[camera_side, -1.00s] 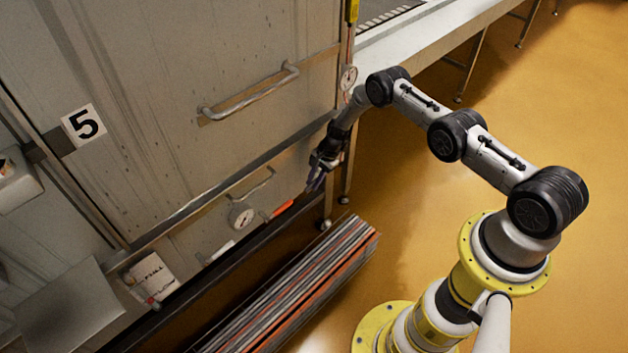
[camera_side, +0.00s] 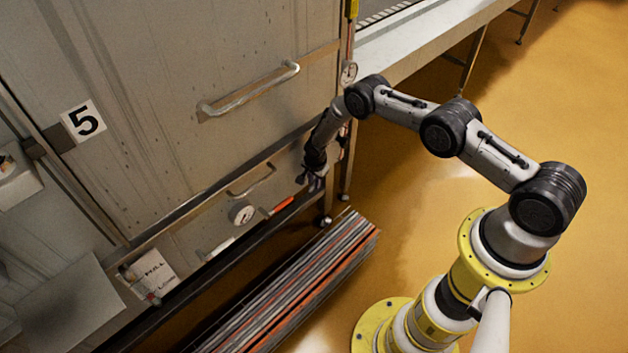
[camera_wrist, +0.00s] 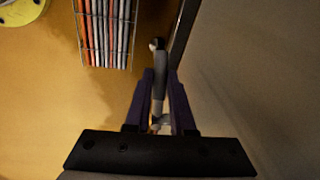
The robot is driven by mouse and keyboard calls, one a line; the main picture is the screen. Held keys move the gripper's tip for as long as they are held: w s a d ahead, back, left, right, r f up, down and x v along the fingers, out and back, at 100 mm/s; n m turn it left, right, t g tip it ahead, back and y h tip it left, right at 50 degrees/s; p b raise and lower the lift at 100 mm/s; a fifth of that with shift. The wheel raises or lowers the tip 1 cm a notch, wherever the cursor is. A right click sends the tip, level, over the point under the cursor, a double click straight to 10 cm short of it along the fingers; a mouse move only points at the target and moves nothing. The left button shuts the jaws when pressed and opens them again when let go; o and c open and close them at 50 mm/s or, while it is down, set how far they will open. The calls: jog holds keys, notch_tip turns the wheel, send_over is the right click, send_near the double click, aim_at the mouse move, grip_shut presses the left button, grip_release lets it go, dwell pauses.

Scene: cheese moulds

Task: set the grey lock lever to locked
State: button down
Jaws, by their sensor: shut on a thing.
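The grey lock lever (camera_wrist: 158,88) shows in the wrist view as a narrow grey bar between the two dark purple fingers. My gripper (camera_wrist: 160,85) is shut on it, and the lever's rounded dark end reaches past the fingertips. In the side view my gripper (camera_side: 312,182) is at the lower right of the large grey door, above the orange handle. There the lever is mostly hidden by the fingers, and I cannot tell its setting.
The yellow floor (camera_side: 560,120) at right is clear.

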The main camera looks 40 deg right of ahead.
jog(key=shift+d+f+h, duration=0.2)
jog(key=shift+f+h, duration=0.2)
jog(key=shift+h, duration=0.65)
jog(key=shift+d+f+h, duration=0.15)
jog(key=shift+f+h, duration=0.25)
jog(key=shift+h, duration=0.65)
jog(key=shift+d+f+n+h, duration=0.15)
jog(key=shift+d+f+h, duration=0.15)
jog(key=shift+h, duration=0.7)
jog(key=shift+d+f+n+h, duration=0.2)
jog(key=shift+d+h, duration=0.2)
jog(key=shift+h, duration=0.6)
jog(key=shift+d, duration=0.1)
jog(key=c, duration=0.8)
grip_release()
jog(key=shift+o, duration=0.2)
jog(key=shift+a+r, duration=0.1)
jog(key=shift+a, duration=0.1)
jog(key=v, duration=1.3)
jog(key=shift+s+a, duration=0.2)
jog(key=shift+a, duration=0.1)
